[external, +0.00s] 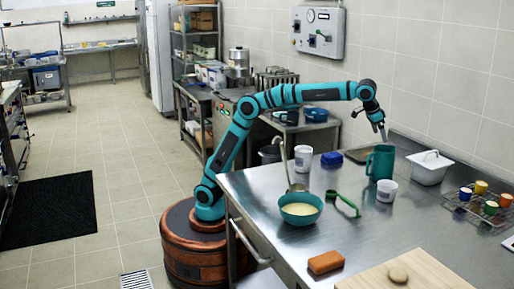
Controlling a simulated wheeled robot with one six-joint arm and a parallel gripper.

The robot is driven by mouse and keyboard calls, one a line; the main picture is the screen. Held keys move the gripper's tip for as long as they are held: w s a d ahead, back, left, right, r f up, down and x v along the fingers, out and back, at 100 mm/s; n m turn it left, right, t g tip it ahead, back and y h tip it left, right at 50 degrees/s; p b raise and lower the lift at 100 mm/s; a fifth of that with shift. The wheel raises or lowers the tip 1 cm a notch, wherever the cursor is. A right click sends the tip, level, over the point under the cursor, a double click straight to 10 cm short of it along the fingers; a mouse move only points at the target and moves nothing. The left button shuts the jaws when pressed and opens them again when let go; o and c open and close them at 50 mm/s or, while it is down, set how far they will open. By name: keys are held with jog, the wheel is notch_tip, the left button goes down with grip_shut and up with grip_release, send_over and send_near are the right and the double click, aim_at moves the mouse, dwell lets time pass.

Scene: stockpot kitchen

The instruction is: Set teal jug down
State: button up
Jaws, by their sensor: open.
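The teal jug (380,163) stands upright on the steel worktop (420,225), towards the back and right of the middle. My gripper (383,137) points down just above the jug's top rim, with its fingertips at or very near the rim. It is open. Whether the fingers touch the jug cannot be told at this size.

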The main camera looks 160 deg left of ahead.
jog(key=shift+d+r, duration=0.2)
jog(key=shift+r, duration=0.35)
jog(key=shift+d+r, duration=0.15)
jog(key=shift+d, duration=0.15)
jog(key=s+d+r+m+t, duration=0.2)
jog(key=d+r+t, duration=0.1)
jog(key=d, duration=0.9)
jog(key=s+d+r+m+t, duration=0.2)
jog(key=d+r+m, duration=0.1)
jog(key=d, duration=0.9)
jog(key=s+d+r+m+t, duration=0.2)
jog(key=s+d+r+t, duration=0.1)
jog(key=d, duration=0.9)
jog(key=s+d+f+m+t+h, duration=0.2)
jog(key=s+d+f+m+t, duration=0.1)
jog(key=s+d, duration=0.9)
jog(key=s+d+f+m+t+h, duration=0.2)
jog(key=s+d+f, duration=0.4)
jog(key=s+d, duration=0.5)
jog(key=s+m+t, duration=0.1)
jog(key=t, duration=0.1)
jog(key=shift+s+d+f+m+t, duration=0.25)
jog(key=shift+d+f+m+t, duration=0.05)
jog(key=shift+d+f+t, duration=0.1)
